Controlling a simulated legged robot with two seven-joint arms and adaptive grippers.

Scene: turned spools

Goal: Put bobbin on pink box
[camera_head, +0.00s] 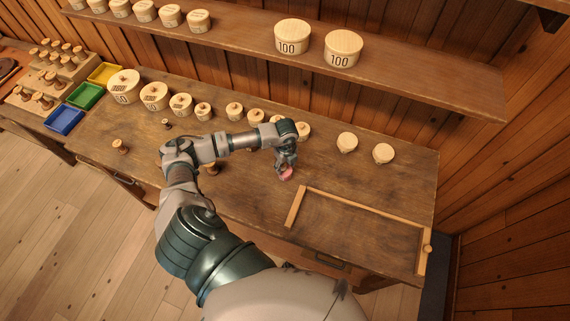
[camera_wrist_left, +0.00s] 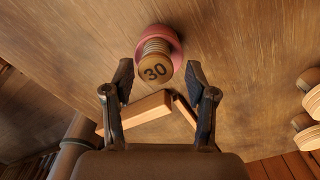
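A small bobbin (camera_wrist_left: 155,68) has a round wooden end marked 30 and a ridged middle. A round pink piece (camera_wrist_left: 168,40) shows behind it; I cannot tell whether this is a box or part of the bobbin. The pink also shows on the bench in the head view (camera_head: 287,175), just under my left gripper (camera_head: 284,164). In the wrist view my left gripper (camera_wrist_left: 158,78) is open, its fingers apart on either side of the bobbin, with gaps visible. My right gripper is not in view.
A wooden frame (camera_head: 360,214) lies right of the gripper. Round lidded boxes (camera_head: 155,96) line the bench's back, below a shelf (camera_head: 240,40). Yellow (camera_head: 104,74), green (camera_head: 85,96) and blue (camera_head: 64,119) trays stand left. Loose spools (camera_head: 120,146) stand on the bench.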

